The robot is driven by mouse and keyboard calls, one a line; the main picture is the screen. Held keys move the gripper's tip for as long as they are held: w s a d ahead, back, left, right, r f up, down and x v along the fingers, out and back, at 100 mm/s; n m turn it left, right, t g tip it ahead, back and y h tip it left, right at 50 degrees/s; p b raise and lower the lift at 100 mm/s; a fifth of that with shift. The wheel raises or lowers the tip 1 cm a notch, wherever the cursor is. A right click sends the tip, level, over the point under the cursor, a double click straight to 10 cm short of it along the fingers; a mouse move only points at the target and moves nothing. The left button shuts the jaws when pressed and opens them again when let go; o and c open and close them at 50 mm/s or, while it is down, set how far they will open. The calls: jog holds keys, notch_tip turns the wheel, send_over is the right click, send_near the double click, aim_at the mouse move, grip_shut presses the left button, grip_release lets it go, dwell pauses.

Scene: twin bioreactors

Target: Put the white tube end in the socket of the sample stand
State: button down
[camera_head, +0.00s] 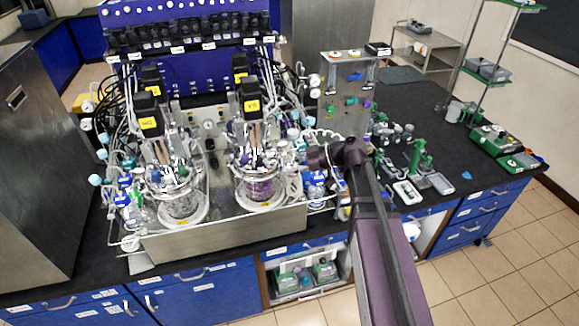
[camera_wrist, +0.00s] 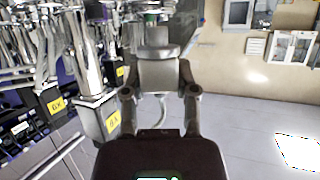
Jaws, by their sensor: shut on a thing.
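My gripper (camera_wrist: 160,72) is in the middle of the wrist view, its fingers drawn together at the tips. It is shut on what seems to be the white tube end, mostly hidden by the fingers. A thin pale tube (camera_wrist: 162,110) curves below the fingertips there.
The left bioreactor (camera_head: 182,200) stands in the same metal tray (camera_head: 225,245). Bottles and tubing crowd around both vessels. A metal panel with coloured valves (camera_head: 345,90) stands behind my wrist. Small instruments (camera_head: 408,192) lie to its right. The black bench top is clearer farther right.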

notch_tip(320, 180, down, 18)
jog(key=b, duration=1.7)
jog(key=shift+r+b, duration=0.2)
jog(key=shift+b, duration=0.15)
